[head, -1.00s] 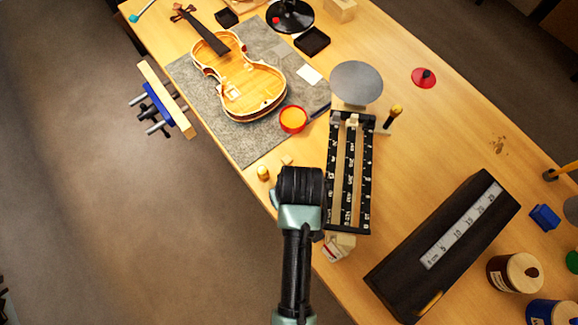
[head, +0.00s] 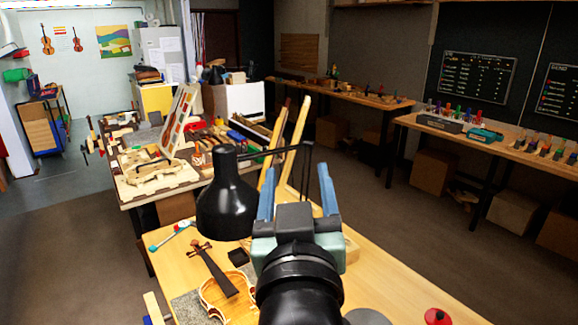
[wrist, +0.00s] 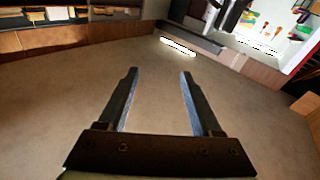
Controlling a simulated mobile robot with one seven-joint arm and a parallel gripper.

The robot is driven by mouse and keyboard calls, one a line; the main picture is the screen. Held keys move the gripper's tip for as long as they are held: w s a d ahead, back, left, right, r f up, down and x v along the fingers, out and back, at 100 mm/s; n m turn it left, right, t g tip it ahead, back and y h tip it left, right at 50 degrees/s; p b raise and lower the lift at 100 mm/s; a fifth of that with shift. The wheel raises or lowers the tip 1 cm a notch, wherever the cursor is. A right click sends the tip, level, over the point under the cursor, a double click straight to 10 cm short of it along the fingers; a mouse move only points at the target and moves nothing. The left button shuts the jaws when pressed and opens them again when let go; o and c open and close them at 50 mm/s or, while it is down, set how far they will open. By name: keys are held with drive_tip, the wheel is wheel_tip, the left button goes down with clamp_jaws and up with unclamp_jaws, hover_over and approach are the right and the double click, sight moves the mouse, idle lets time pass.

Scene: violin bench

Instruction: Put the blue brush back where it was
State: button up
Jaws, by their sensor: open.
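My gripper (head: 297,188) is raised in front of the head camera, its two blue fingers spread apart with nothing between them. In the wrist view my gripper (wrist: 158,75) is also open and empty, with floor and far furniture beyond it. A thin tool with a teal end (head: 172,236) lies at the far left of the near bench (head: 395,285); I cannot tell whether it is the blue brush. No other blue brush can be made out. My arm hides part of the bench.
A violin body (head: 222,294) lies on the near bench by a black lamp (head: 228,195). A red object (head: 437,316) is at the right. A cluttered bench (head: 135,203) stands behind left. Another bench (head: 490,143) stands along the right wall, with open floor between.

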drive_tip(key=s+r+t, duration=0.4)
drive_tip(key=s+r, duration=0.2)
drive_tip(key=r, duration=0.4)
drive_tip(key=s+a+r+m+t, duration=0.1)
drive_tip(key=s+r+t, duration=0.3)
drive_tip(key=r, duration=0.6)
drive_tip(key=shift+s+r, duration=0.35)
drive_tip(key=shift+s, duration=0.7)
drive_tip(key=shift+f, duration=0.1)
